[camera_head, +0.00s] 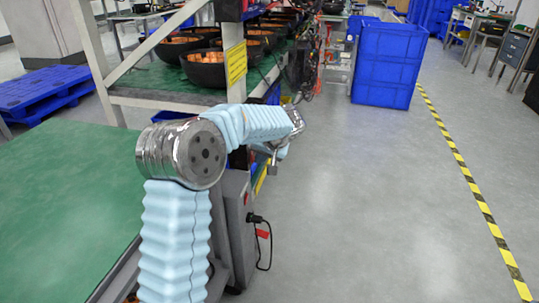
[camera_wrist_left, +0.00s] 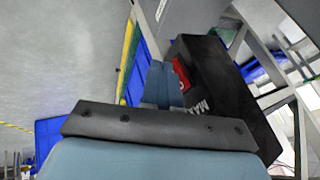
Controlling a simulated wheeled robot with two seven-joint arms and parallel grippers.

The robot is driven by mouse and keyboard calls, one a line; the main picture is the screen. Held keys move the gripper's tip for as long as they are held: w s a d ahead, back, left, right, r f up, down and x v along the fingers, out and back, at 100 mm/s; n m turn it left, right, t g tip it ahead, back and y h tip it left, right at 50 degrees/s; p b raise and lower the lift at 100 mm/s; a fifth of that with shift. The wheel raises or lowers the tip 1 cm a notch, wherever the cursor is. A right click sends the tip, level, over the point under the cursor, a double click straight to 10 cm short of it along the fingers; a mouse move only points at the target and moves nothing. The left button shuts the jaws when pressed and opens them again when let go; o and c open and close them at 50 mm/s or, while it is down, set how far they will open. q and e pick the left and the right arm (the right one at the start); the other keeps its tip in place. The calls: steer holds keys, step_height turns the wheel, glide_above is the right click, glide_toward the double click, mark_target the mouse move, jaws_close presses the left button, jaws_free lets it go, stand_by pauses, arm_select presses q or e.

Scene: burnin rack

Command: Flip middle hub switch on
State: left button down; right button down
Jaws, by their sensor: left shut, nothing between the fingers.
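A dark box-shaped hub (camera_head: 236,215) stands upright at the side of the green table, with a black plug and cable on its side. In the left wrist view, a black box (camera_wrist_left: 222,85) lies just beyond the fingertips, with white lettering and a red switch (camera_wrist_left: 181,74). The fingers partly cover its near side, and I cannot tell which way the switch is set. My left gripper (camera_head: 273,166) points down near the hub's top; its shut, empty fingers (camera_wrist_left: 163,84) show close beside the red switch. I cannot tell whether they touch it. My right gripper is out of view.
A green table (camera_head: 75,190) fills the left. Behind it, a rack shelf (camera_head: 165,97) holds black bowls (camera_head: 205,68). A blue crate stack (camera_head: 385,65) stands farther back. The grey floor to the right is open, with a yellow-black line (camera_head: 470,180).

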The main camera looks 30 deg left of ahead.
arm_select(q)
steer(key=shift+a, duration=0.1)
steer(key=shift+a+f+y+b, duration=0.1)
steer(key=shift+a+y+b, duration=0.2)
steer(key=shift+b, duration=0.3)
